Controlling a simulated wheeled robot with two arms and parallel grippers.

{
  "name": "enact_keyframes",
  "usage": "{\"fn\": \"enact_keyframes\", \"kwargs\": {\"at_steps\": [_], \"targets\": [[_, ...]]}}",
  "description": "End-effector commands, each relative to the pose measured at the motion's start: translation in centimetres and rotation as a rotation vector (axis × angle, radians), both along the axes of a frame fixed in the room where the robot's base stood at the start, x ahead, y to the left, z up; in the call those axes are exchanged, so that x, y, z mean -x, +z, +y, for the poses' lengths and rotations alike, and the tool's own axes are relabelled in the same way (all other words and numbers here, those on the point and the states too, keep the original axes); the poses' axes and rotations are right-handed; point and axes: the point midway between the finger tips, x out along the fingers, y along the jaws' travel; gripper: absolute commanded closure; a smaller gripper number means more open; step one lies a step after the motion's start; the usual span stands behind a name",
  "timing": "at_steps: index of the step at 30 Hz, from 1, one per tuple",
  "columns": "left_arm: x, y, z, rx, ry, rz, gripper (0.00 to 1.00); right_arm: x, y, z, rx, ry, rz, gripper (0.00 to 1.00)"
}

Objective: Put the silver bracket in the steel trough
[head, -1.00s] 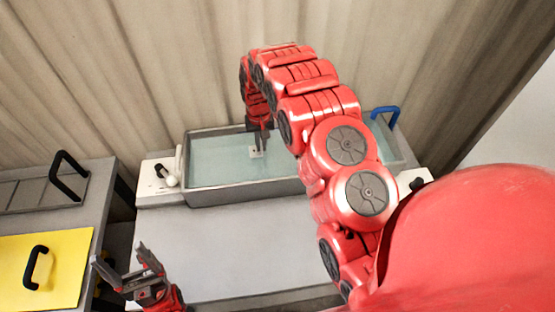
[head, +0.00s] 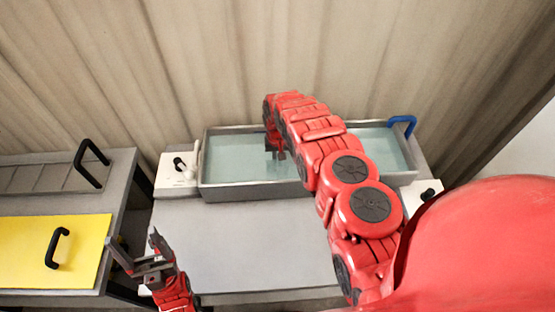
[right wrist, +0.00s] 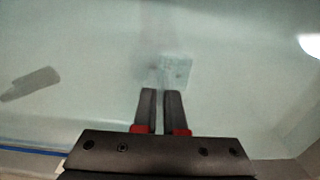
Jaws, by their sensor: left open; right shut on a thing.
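The steel trough (head: 250,190) stands at the back of the bench, filled with pale clear liquid. My right gripper (head: 275,155) reaches down into the trough's left half. In the right wrist view its two fingers (right wrist: 161,92) are close together, shut on the silver bracket (right wrist: 176,68). The bracket looks pale and blurred at the fingertips, with small holes, and appears to be in or at the liquid. In the head view the bracket is hidden. My left gripper (head: 137,248) is open and empty, low at the left, away from the trough.
A blue handle (head: 402,123) stands at the trough's right end. White control boxes (head: 175,175) flank the trough. At the left are a yellow lid (head: 30,250) with a black handle and a grey lidded tank (head: 40,178). The bench front (head: 250,240) is clear. A grey patch (right wrist: 30,84) in the trough is unclear.

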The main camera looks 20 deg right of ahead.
Motion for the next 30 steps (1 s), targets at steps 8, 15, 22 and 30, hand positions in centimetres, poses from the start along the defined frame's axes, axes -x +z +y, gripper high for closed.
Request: {"fn": "enact_keyframes", "kwargs": {"at_steps": [8, 15, 22, 30], "targets": [[0.0, -0.3, 0.0, 0.000, 0.000, 0.000, 0.24, 0.0, -0.3, 0.0, 0.000, 0.000, 0.000, 0.81], [0.0, -0.2, 0.0, 0.000, 0.000, 0.000, 0.24, 0.0, -0.2, 0.0, 0.000, 0.000, 0.000, 0.62], [0.0, 0.2, 0.0, 0.000, 0.000, 0.000, 0.24, 0.0, 0.3, 0.0, 0.000, 0.000, 0.000, 0.62], [0.0, -0.9, 0.0, 0.000, 0.000, 0.000, 0.24, -0.2, 2.6, 0.0, 0.000, 0.000, 0.000, 0.62]]}}
